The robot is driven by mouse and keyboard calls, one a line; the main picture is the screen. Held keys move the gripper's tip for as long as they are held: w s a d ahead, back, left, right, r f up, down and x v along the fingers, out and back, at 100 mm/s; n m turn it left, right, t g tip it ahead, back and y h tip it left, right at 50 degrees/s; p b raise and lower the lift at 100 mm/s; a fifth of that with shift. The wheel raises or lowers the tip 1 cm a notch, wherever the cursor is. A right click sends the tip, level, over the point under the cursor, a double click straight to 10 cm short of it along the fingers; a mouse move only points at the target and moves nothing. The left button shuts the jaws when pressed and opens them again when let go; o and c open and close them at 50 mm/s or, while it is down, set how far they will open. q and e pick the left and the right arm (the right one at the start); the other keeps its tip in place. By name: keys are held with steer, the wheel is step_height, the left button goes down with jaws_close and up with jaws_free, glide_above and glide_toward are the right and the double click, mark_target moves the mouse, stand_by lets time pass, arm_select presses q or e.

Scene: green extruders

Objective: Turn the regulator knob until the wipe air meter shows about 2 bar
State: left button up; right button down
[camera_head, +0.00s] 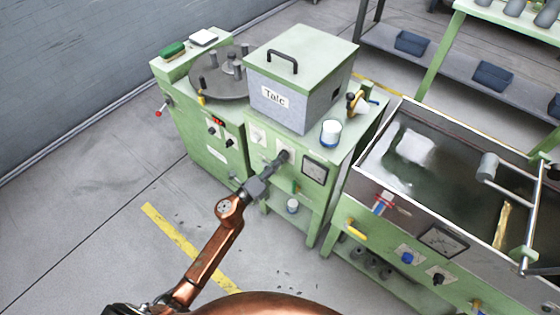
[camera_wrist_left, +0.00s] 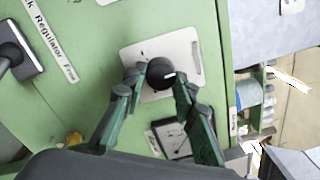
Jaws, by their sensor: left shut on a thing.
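A black round regulator knob (camera_wrist_left: 160,74) with a white pointer mark sits on a pale plate (camera_wrist_left: 190,45) on the green cabinet front. My left gripper (camera_head: 274,166) reaches the knob from the front. In the left wrist view, the fingers of the gripper (camera_wrist_left: 160,80) are shut on the knob, one on each side. A square dial meter (camera_head: 314,170) is beside the knob to the right, and part of it shows in the left wrist view (camera_wrist_left: 172,138). Its needle is too small to read. My right gripper is not in view.
A grey box marked Talc (camera_head: 300,85) stands on the cabinet, with a white and blue cup (camera_head: 331,133) near its edge. A liquid-filled trough (camera_head: 372,172) stands to the right, with another dial meter (camera_head: 443,240) on its front. The floor at left is clear.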

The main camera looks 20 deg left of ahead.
arm_select(q)
steer(key=shift+f, duration=0.15)
steer(key=o, duration=1.2)
steer(key=shift+c, duration=0.2)
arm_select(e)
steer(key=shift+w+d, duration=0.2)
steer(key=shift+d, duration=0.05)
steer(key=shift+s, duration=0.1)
arm_select(q)
steer(key=v, duration=1.2)
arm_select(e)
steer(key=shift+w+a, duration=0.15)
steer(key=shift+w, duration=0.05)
arm_select(q)
steer(key=shift+a, duration=0.1)
